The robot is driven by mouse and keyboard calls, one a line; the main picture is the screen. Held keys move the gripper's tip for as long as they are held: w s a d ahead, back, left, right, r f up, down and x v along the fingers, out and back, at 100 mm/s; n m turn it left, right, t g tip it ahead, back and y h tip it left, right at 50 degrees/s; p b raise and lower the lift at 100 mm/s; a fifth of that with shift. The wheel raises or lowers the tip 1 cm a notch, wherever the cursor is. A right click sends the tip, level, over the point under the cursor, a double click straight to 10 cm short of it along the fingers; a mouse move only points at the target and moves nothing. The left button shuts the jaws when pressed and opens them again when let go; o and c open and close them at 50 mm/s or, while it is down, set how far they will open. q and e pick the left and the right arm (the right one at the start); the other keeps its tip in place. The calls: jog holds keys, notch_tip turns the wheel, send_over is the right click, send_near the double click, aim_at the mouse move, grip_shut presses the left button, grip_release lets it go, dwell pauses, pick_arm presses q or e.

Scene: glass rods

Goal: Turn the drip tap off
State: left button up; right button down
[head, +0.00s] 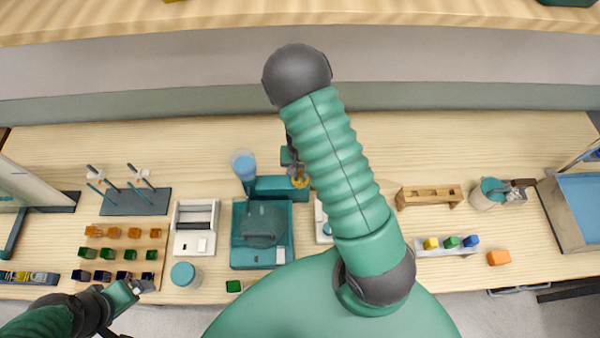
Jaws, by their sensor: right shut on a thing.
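A funnel-like vessel of blue liquid (244,164) stands at the back of a teal apparatus (262,260) in the middle of the bench. A small yellow part (300,182), which looks like the tap's handle, shows to its right. My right gripper (297,172) is at this yellow part and shut on it, mostly hidden behind my own arm. How far the tap is turned cannot be made out. My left gripper (140,287) hangs low at the front left, away from the tap; its jaws are too small to judge.
A rack of coloured cubes (160,232), a rod stand (136,203) and a white device (176,241) are on the left. A wooden block with holes (430,189), a beaker (483,199) and a tray (591,246) are on the right. The back right is clear.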

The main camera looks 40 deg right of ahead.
jog(key=m, duration=0.3)
jog(key=shift+m, duration=0.4)
jog(key=m+p, duration=0.1)
jog(key=m, duration=0.3)
jog(key=shift+r+m, duration=0.1)
jog(key=shift+m, duration=0.2)
jog(key=m+p, duration=0.1)
jog(key=m, duration=0.3)
jog(key=shift+m, duration=0.3)
jog(key=shift+w+m+p, duration=0.15)
jog(key=shift+m+p, duration=0.75)
jog(key=shift+m, duration=1.2)
jog(key=c, duration=1.5)
grip_release()
jog(key=shift+o, duration=0.3)
